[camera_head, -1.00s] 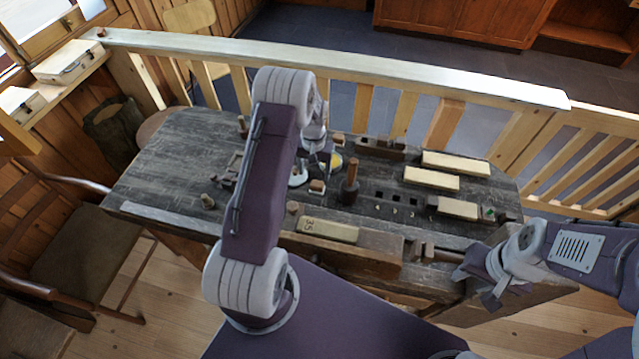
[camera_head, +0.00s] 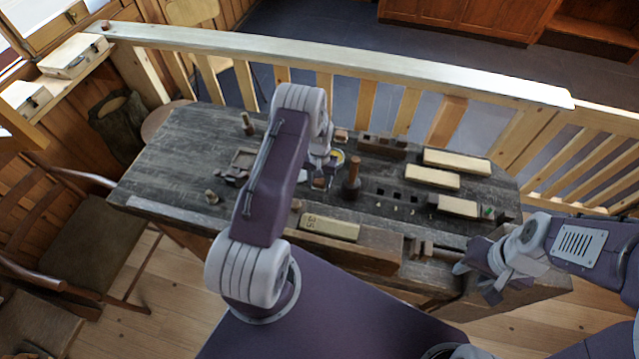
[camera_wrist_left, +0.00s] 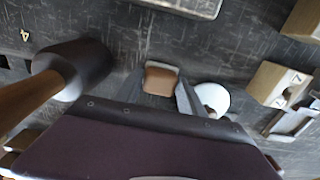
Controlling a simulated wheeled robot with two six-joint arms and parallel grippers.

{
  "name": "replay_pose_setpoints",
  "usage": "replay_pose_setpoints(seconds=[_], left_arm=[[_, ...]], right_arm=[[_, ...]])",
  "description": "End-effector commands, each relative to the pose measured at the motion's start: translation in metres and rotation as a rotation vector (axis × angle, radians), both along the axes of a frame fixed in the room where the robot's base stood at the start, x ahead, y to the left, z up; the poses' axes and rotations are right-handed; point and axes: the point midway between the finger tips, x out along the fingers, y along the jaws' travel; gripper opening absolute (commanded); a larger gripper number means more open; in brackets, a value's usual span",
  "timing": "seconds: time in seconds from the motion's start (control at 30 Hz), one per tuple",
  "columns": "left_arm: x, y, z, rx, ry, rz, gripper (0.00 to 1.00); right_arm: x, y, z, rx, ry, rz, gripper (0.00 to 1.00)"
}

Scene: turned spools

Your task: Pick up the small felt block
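A small block (camera_wrist_left: 160,80) with a brown top and a pale edge, which looks like the felt block, sits on the dark tabletop in the left wrist view. It also shows in the head view (camera_head: 318,184), partly covered by my gripper. My left gripper (camera_wrist_left: 159,76) has its fingers apart, one on each side of the block. I cannot tell whether either finger touches it. In the head view my left gripper (camera_head: 321,173) is low over the block. My right gripper (camera_head: 470,280) is at the table's front right; its fingers are unclear.
A dark tool with an upright wooden handle (camera_head: 353,170) stands close to the right of the block. A white round piece (camera_wrist_left: 212,97) lies beside the gripper. Pale bars (camera_head: 432,177) lie at the right, a long block (camera_head: 330,228) in front. The table's left part is fairly clear.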

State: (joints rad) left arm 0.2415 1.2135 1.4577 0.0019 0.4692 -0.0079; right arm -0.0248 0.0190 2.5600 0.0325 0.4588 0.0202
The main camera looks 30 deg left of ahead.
Motion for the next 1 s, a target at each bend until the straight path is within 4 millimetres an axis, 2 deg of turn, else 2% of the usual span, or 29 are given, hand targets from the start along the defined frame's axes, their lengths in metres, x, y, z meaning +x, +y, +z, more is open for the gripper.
replay_pose_setpoints(seconds=[0.37,0.47,0.73,0.83,1.0], left_arm=[[0.000,0.000,0.007,0.000,0.000,0.000,0.07],[0.001,0.000,0.023,0.001,-0.003,0.000,0.07],[0.001,0.000,0.084,0.002,-0.003,0.000,0.07],[0.000,0.000,0.095,0.001,-0.001,0.001,0.07],[-0.001,0.000,0.101,0.001,0.002,0.001,0.07]], right_arm=[[0.000,0.000,-0.002,0.000,0.000,0.000,0.36],[0.000,0.000,-0.007,0.000,0.000,0.000,0.36],[0.000,0.000,-0.019,0.000,0.000,0.000,0.36],[0.000,0.000,-0.021,0.000,0.000,0.000,0.36],[0.000,0.000,-0.020,0.000,0.000,0.000,0.36]])
